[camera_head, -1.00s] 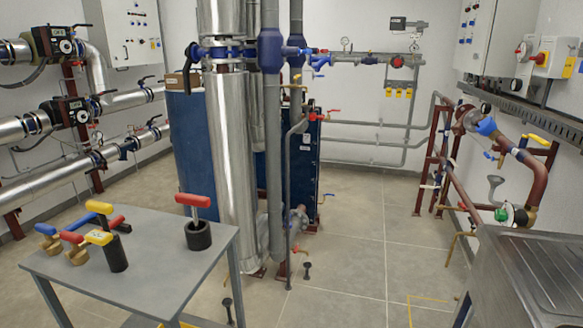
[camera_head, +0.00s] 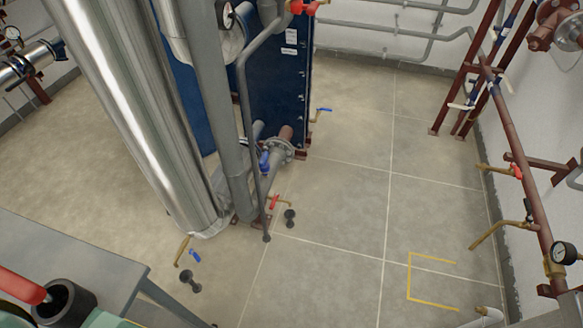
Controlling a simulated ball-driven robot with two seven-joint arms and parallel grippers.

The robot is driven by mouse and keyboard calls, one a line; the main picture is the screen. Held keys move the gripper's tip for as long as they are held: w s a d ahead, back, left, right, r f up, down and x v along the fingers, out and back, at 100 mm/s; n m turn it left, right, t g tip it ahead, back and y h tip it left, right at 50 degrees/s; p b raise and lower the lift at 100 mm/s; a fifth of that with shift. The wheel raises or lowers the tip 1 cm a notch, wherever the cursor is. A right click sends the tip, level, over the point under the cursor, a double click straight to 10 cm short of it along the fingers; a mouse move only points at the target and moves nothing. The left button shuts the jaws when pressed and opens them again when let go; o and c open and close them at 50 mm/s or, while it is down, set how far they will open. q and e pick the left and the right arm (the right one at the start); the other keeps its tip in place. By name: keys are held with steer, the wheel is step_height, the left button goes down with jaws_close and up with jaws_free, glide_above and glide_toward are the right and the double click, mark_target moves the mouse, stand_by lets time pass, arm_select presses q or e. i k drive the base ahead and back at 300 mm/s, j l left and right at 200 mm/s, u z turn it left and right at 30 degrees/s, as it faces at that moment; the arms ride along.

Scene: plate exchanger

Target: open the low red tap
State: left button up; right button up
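A low red tap (camera_head: 274,201) sits near the foot of a thin grey vertical pipe (camera_head: 250,120), just above the floor in the middle of the head view. Its small red lever is beside the pipe's lower end. Another red-handled tap (camera_head: 516,170) is on the brown pipe at the right. No gripper can be made out in the head view. Pale green shapes at the bottom left edge are cut off, and I cannot tell what they are.
A large silver insulated pipe (camera_head: 135,110) stands left of the tap. Black floor fittings (camera_head: 290,217) stand close by. The grey table (camera_head: 65,250) fills the lower left, with a red handle (camera_head: 22,286) and a black cup on it. Open floor lies to the right.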

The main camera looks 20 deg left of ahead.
mark_target(274, 199)
steer(key=i+l+u, duration=0.25)
steer(key=i+u, duration=0.15)
steer(key=i, duration=0.15)
steer(key=i+l+u, duration=0.75)
steer(key=i+l, duration=0.2)
steer(key=i+l+u, duration=0.25)
steer(key=l, duration=0.2)
steer(key=l+u, duration=0.3)
steer(key=l, duration=0.15)
steer(key=i+l+u, duration=0.25)
steer(key=l, duration=0.25)
steer(key=k+j, duration=0.05)
steer(key=k, duration=0.05)
